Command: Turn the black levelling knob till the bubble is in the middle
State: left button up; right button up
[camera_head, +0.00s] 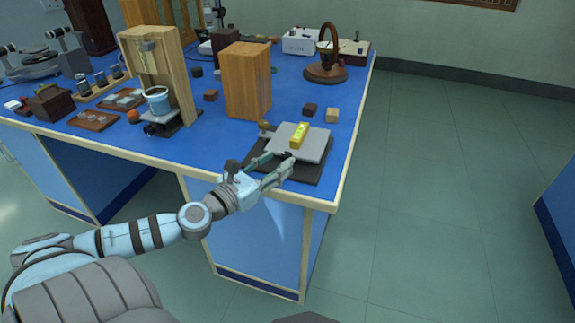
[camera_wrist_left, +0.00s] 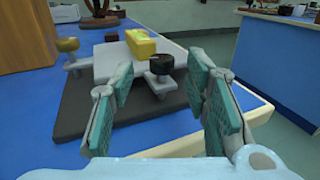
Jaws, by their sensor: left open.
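A grey levelling plate (camera_head: 310,145) rests on a dark base (camera_head: 325,163) near the front right corner of the blue bench. A yellow level (camera_head: 299,135) lies on top of the plate; its bubble is too small to make out. In the left wrist view the black knob (camera_wrist_left: 166,65) stands at the plate's near edge, and a brass knob (camera_wrist_left: 68,47) stands at its left corner. My left gripper (camera_head: 277,160) is at the near edge of the plate. Its teal fingers (camera_wrist_left: 160,95) are open on either side of the black knob, apart from it. My right gripper is not in view.
A tall wooden block (camera_head: 248,80) stands left of the plate. Small dark (camera_head: 309,109) and light (camera_head: 332,115) cubes lie behind it. A wooden frame with a blue cup (camera_head: 158,100) stands further left. The floor right of the bench is clear.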

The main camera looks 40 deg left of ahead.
aim_at(287, 154)
pick_arm(q)
jog(key=shift+w+d+r, duration=0.15)
jog(key=shift+w+r, duration=0.05)
jog(key=shift+w, duration=0.6)
jog(key=w+p, duration=0.1)
jog(key=p, duration=0.2)
jog(key=shift+w+a+r, duration=0.2)
jog(key=shift+w+r, duration=0.15)
jog(key=shift+w+d+p, duration=0.1)
jog(key=shift+w+p, duration=0.15)
jog(key=shift+p, duration=0.3)
jog(key=shift+w+d+f, duration=0.15)
jog(key=shift+w, duration=0.15)
jog(key=shift+f, duration=0.15)
jog(key=c, duration=0.8)
grip_shut()
